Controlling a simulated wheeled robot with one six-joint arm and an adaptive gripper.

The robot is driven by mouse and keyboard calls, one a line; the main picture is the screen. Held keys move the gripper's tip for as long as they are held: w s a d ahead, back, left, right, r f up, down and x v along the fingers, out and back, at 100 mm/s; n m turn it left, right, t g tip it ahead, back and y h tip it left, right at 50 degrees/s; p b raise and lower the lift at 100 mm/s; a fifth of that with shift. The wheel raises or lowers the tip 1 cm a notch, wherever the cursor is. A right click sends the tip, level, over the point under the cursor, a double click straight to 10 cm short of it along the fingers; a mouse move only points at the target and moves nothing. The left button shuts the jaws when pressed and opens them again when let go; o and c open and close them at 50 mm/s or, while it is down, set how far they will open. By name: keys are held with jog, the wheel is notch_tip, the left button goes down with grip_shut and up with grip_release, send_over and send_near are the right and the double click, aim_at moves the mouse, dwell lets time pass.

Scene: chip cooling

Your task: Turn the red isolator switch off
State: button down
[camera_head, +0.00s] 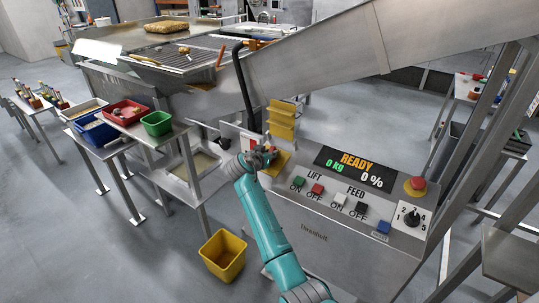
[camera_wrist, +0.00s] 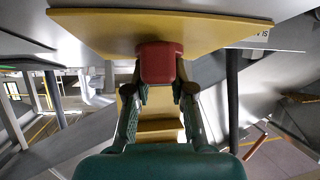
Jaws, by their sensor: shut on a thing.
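The red isolator switch (camera_wrist: 159,62) shows in the wrist view as a blocky red handle on a yellow backplate (camera_wrist: 90,28). My gripper (camera_wrist: 160,80) is shut on this handle, one finger on each side of it. In the head view my gripper (camera_head: 263,155) is at the left end of the control console, in front of the yellow backplate (camera_head: 280,164). There the gripper mostly hides the switch, and I cannot tell the handle's angle or any position marks.
The console (camera_head: 320,225) carries a READY display (camera_head: 358,168), lift and feed buttons, a red stop button (camera_head: 415,185) and a black selector knob (camera_head: 411,217). Yellow trays (camera_head: 283,120) stand behind my gripper. A yellow bin (camera_head: 223,256) is on the floor left of my arm.

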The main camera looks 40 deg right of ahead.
jog(key=n+t+y, duration=0.1)
jog(key=n, duration=0.1)
jog(key=n+t+y, duration=0.2)
jog(key=n, duration=0.1)
jog(key=n+t+y, duration=0.1)
jog(key=n+y, duration=0.2)
jog(key=n, duration=0.1)
jog(key=shift+t, duration=0.4)
jog(key=n+y, duration=0.4)
jog(key=shift+w+a+n, duration=0.1)
jog(key=shift+n, duration=0.3)
jog(key=shift+a+n+g+y, duration=0.1)
jog(key=shift+n+g+y, duration=0.2)
jog(key=shift+n+y, duration=1.2)
jog(key=shift+f, duration=0.1)
jog(key=c, duration=1)
grip_release()
jog(key=v, duration=1.2)
